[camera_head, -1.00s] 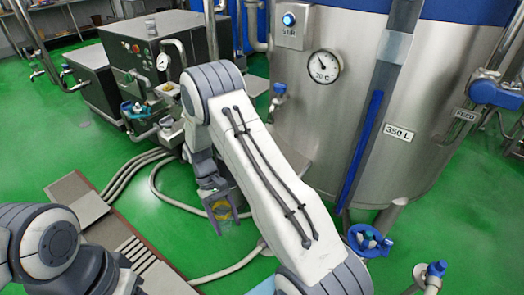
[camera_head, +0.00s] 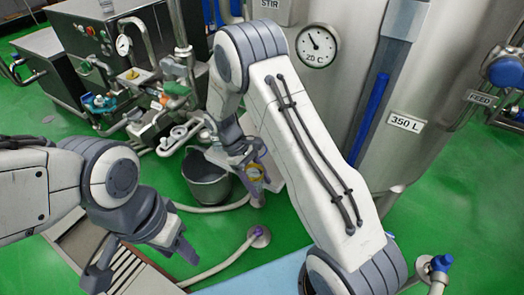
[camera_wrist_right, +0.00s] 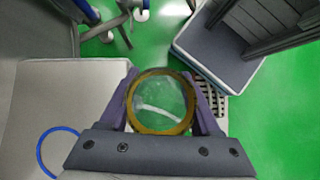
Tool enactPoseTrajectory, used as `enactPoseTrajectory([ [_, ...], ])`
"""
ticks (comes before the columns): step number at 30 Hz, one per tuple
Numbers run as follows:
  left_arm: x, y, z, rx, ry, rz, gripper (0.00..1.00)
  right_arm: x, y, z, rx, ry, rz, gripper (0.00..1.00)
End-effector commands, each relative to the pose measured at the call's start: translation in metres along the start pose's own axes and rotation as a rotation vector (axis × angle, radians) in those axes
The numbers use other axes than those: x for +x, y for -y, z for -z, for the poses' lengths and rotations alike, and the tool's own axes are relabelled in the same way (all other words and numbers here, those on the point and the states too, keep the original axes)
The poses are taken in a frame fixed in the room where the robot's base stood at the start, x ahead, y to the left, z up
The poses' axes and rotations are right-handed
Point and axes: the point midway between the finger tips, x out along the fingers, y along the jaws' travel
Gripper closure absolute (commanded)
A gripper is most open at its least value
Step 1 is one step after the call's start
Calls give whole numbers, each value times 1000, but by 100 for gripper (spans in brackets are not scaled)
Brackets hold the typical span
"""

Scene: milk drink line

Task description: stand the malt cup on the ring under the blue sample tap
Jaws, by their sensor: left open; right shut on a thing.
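My right gripper (camera_head: 256,180) is shut on the malt cup (camera_head: 253,171), a small clear cup with an amber band. In the right wrist view the cup (camera_wrist_right: 160,103) sits between the purple fingers, its round amber rim facing the camera. A blue ring (camera_wrist_right: 39,152) lies on a pale grey shelf (camera_wrist_right: 60,90), to the lower left of the cup and apart from it. The blue sample tap cannot be made out now; my right arm covers that part of the tank. My left gripper (camera_head: 143,265) is open and empty at the lower left.
A grey bucket (camera_head: 207,185) stands on the green floor just left of the cup. The steel tank (camera_head: 345,95) rises behind my right arm. Piping with a teal-handled valve (camera_head: 98,103) stands at the left. A floor hose (camera_head: 225,268) runs below.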

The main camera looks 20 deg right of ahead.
Motion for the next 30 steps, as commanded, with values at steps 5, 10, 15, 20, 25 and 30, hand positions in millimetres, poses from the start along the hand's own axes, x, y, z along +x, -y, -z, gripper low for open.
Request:
enactPoseTrajectory([
  [5,36,3,-2,0,1,0,50,-23,11,28,-576,-9,-380,97],
  [10,48,4,-3,0,1,0,50,-48,22,45,-931,-11,-610,97],
  [15,45,3,-3,0,0,0,50,-59,4,49,-1017,-11,-664,97],
  [20,39,3,-2,0,0,0,50,-60,-40,50,-1010,-10,-659,97],
  [25,33,2,-2,0,0,0,50,-62,-86,54,-1009,-11,-658,97],
  [30,27,2,-2,0,0,0,50,-63,-128,56,-1009,-10,-658,97],
])
